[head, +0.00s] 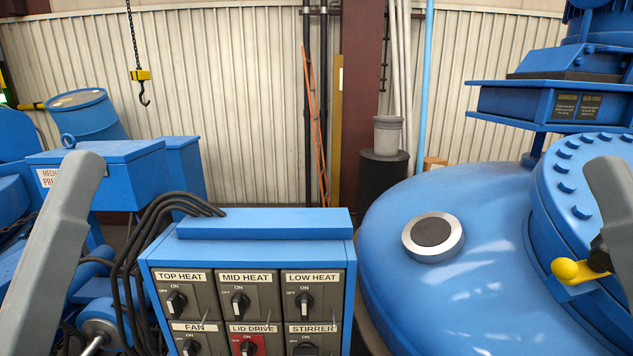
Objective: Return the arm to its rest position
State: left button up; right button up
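A grey link of my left arm (55,240) rises from the bottom left corner. A grey link of my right arm (618,215) stands at the right edge. Neither gripper's fingers show in the head view, so what they hold or touch is hidden. The blue control box (265,225) stands between the arms at the bottom centre. Its upper row carries the TOP HEAT (176,302), MID HEAT (239,303) and LOW HEAT (304,303) knobs. Below are the FAN, LID DRIVE (248,346) and STIRRER knobs, cut by the frame's lower edge.
The blue domed furnace (480,220) fills the right, with a yellow ball-ended lever (567,270) beside my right arm. Black cables (150,225) loop over the control box's left side. A chain hook (144,92) hangs at the back. A blue drum (88,115) stands back left.

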notch_tip(320, 180, up, 34)
jog(key=p, duration=3.4)
jog(key=shift+r, duration=0.1)
